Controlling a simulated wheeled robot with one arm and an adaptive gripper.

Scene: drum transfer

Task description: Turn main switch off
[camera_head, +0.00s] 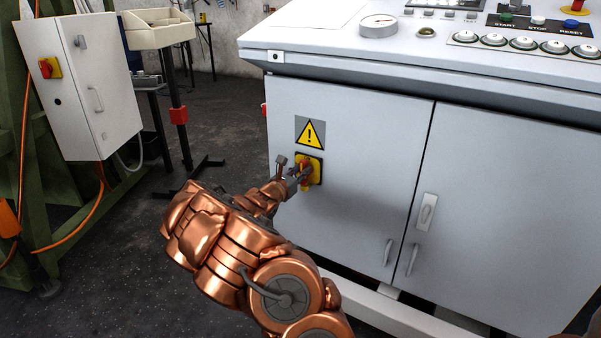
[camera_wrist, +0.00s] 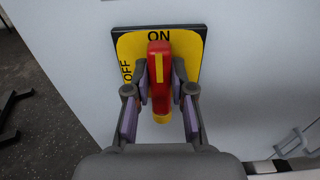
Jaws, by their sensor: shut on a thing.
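The main switch is a red handle (camera_wrist: 160,78) with a yellow stripe on a yellow plate (camera_wrist: 190,45) marked ON at the top and OFF at the left. The handle stands upright, in line with ON. In the wrist view my gripper (camera_wrist: 160,95) has one finger on each side of the handle and is shut on it. In the head view the switch's yellow plate (camera_head: 316,170) sits on the grey cabinet's left door, below a warning sign (camera_head: 310,133). My gripper (camera_head: 297,176) reaches it from the left and partly hides the handle.
The control cabinet (camera_head: 350,120) has door handles at lower right and a console top with buttons (camera_head: 525,43). At the left, a white box (camera_head: 75,95) with another red-yellow switch (camera_head: 50,68) hangs on a green frame.

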